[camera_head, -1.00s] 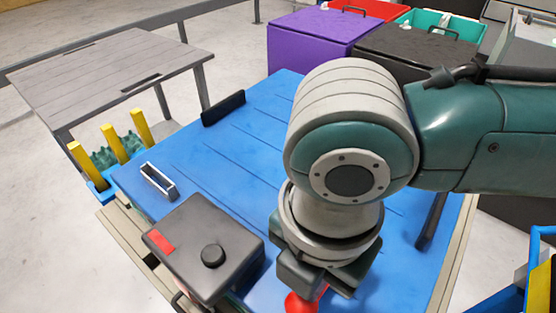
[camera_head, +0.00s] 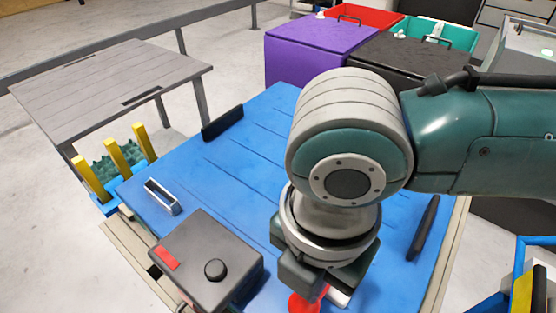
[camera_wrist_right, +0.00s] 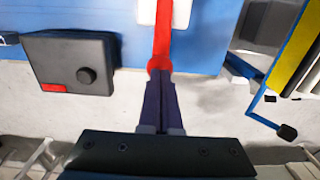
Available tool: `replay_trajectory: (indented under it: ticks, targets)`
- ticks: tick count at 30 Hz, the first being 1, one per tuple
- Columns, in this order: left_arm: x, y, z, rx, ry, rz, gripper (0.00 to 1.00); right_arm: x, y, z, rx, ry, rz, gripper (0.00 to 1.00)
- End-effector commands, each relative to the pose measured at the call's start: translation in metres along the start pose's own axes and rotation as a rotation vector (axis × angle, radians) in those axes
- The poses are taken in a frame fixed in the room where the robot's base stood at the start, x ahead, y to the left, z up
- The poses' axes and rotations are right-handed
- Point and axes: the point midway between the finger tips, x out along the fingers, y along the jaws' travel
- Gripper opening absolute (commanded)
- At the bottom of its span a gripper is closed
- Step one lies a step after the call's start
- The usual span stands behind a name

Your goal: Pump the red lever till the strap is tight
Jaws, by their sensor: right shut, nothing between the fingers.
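The red lever (camera_head: 305,301) shows at the bottom of the head view, just below my right gripper, which mostly hides it. In the right wrist view the red lever (camera_wrist_right: 162,42) runs up from a rounded end at the fingertips to a white fitting (camera_wrist_right: 165,12). My right gripper (camera_wrist_right: 160,76) is shut, its fingers together at the lever's rounded end with nothing between them. Whether the fingertips touch the lever I cannot tell. The strap cannot be made out. My left gripper is not in view.
A black box with a knob (camera_head: 207,258) stands left of the lever on the blue surface (camera_head: 240,145). A metal bracket (camera_head: 162,197) lies beyond it. A grey table (camera_head: 105,85) stands at left, purple and black bins (camera_head: 315,52) behind. A blue-yellow frame (camera_head: 522,285) is at right.

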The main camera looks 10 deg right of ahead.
Motion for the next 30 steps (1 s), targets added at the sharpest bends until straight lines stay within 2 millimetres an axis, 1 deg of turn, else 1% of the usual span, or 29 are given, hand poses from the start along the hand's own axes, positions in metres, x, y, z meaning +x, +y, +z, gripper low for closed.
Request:
replay_trajectory:
  ticks: [3, 30]
  targets:
    - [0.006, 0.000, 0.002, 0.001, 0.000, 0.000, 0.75, 0.008, 0.000, -0.001, 0.000, 0.000, -0.001, 0.00]
    - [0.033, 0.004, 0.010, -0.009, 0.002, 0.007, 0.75, 0.054, -0.001, -0.008, 0.000, -0.003, -0.003, 0.00]
